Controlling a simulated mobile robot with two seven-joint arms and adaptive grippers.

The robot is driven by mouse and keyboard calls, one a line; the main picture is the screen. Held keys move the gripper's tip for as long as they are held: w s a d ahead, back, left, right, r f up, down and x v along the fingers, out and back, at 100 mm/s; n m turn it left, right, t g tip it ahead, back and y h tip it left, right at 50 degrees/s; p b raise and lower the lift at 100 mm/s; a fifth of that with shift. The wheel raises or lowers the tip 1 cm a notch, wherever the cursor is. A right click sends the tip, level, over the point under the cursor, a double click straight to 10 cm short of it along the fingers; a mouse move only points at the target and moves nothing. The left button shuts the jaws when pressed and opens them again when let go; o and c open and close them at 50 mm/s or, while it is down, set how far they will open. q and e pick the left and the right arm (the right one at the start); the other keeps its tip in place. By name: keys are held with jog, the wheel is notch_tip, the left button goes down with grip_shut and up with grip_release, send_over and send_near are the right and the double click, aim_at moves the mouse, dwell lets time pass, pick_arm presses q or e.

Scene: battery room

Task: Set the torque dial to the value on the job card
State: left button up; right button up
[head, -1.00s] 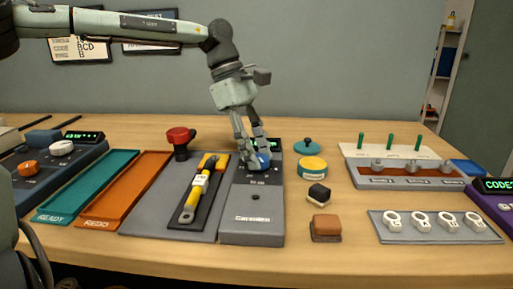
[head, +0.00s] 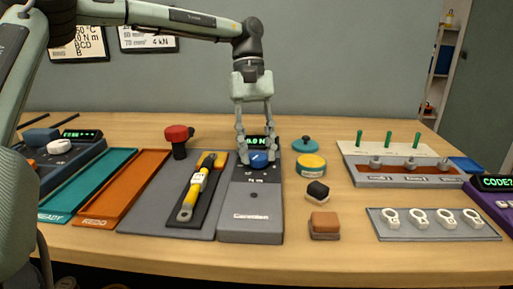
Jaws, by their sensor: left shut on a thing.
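The torque dial is a blue knob (head: 259,159) on the grey tester box (head: 251,228), below a small green-lit display (head: 257,143) that is partly covered by my fingers. My left gripper (head: 258,160) points down from above and is shut on the blue knob. A yellow and black torque wrench (head: 197,187) lies on a grey mat just left of the box. Two framed cards hang on the wall, one at the far left (head: 78,42) and one beside it (head: 148,38); their text is only partly readable. My right gripper is not in view.
Teal (head: 88,184) and orange (head: 124,187) trays lie left of the mat. A red knob on a stand (head: 179,140) is behind it. Yellow tin (head: 311,165), small blocks (head: 324,225) and a slotted rack (head: 395,165) stand to the right.

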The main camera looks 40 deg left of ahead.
pick_arm(q)
jog(key=shift+m, duration=0.5)
jog(key=o, duration=1.2)
jog(key=shift+c, duration=0.2)
jog(key=v, duration=1.2)
jog(key=shift+w+d, duration=0.15)
jog(key=shift+d, duration=0.05)
